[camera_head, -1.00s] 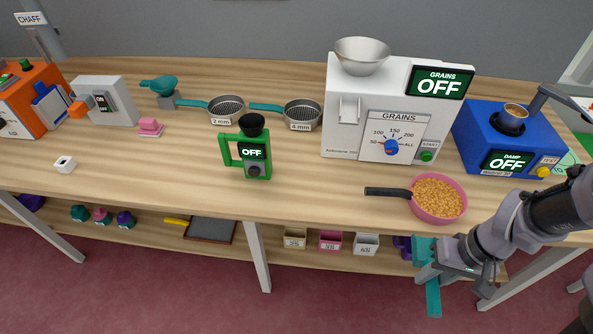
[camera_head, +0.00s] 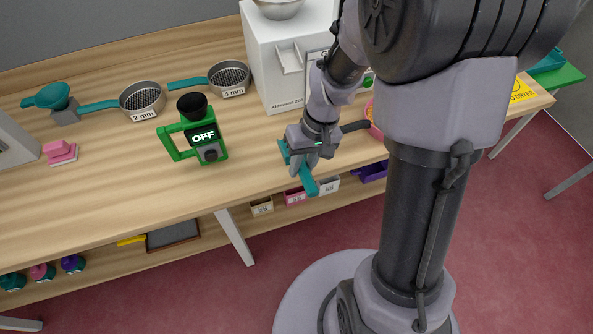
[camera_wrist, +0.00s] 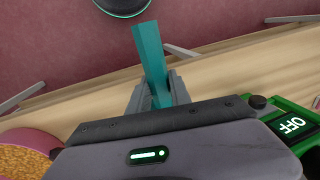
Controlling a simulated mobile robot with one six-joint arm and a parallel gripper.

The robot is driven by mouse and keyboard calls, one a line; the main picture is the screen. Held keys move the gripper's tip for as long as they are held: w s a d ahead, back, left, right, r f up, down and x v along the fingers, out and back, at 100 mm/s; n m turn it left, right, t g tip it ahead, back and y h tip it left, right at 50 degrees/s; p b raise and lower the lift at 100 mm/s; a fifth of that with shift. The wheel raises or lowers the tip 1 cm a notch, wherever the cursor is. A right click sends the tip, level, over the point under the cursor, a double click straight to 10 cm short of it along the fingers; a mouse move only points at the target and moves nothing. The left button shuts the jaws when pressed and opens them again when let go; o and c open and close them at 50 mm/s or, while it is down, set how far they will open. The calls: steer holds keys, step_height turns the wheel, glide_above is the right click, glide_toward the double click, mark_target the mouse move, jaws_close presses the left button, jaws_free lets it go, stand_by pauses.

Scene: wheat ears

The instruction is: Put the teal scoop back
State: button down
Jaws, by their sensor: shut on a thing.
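My gripper (camera_head: 304,166) is shut on the teal scoop (camera_head: 309,181), in front of the bench top's front edge in the head view. The scoop's teal handle points down toward the front, and another teal part shows behind the gripper. In the wrist view, the fingers (camera_wrist: 158,92) clasp the teal handle (camera_wrist: 149,50), which sticks out beyond them. The rest of the scoop is hidden by the gripper body. The scoop's contents cannot be seen.
On the lower shelf stand a beige bin (camera_head: 262,206), a pink bin (camera_head: 295,197), a white bin (camera_head: 326,186) and a purple one (camera_head: 371,173). The green meter (camera_head: 203,137) stands left of my gripper. The pink grain bowl (camera_wrist: 28,150) is close by. My arm covers the bench's right part.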

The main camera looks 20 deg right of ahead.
mark_target(297, 180)
steer(key=shift+w+a+f, duration=0.1)
steer(key=shift+w+a, duration=0.3)
steer(key=shift+w, duration=0.15)
steer(key=b+x, duration=0.2)
steer(key=x, duration=0.1)
steer(key=shift+d+f, duration=0.25)
steer(key=shift+d, duration=0.05)
steer(key=shift+f, duration=0.2)
steer(key=c, duration=1.2)
jaws_free()
steer(key=shift+r, duration=0.1)
